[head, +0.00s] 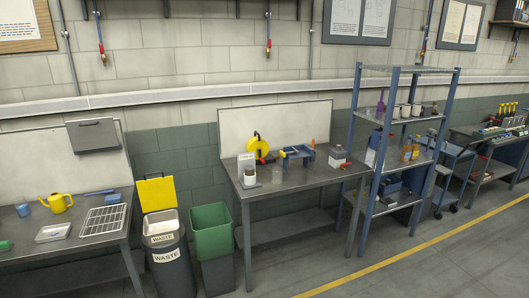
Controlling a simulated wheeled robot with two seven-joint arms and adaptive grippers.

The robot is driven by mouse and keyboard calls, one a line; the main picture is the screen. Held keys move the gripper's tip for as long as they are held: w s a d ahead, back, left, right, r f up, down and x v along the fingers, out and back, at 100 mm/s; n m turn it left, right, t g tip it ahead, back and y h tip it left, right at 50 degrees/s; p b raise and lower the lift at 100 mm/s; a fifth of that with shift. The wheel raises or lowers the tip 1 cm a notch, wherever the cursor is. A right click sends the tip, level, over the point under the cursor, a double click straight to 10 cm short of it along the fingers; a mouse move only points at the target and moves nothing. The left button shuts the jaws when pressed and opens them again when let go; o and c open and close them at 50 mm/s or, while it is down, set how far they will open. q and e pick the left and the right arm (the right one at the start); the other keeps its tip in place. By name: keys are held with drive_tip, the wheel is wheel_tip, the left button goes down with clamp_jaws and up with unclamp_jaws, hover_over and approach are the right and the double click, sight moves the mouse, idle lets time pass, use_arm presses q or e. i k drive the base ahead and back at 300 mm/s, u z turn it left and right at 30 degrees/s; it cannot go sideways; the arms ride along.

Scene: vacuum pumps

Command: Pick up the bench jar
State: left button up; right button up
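A small clear jar (277,175) stands upright near the front left of the middle workbench (312,181). Left of it on the same bench is a container (250,177) with a brownish body, beside or below a white sign card (247,158). The picture is too small to tell for sure which of these is the bench jar. Neither of my grippers is in view.
The middle bench also holds a yellow reel (255,145), a blue fixture (298,154) and a white box (337,154). Waste bins (168,250) and a green bin (211,230) stand left. A blue shelf rack (401,150) stands right. The front floor is clear.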

sight(277, 175)
drive_tip(key=i, duration=3)
drive_tip(key=u, duration=0.3)
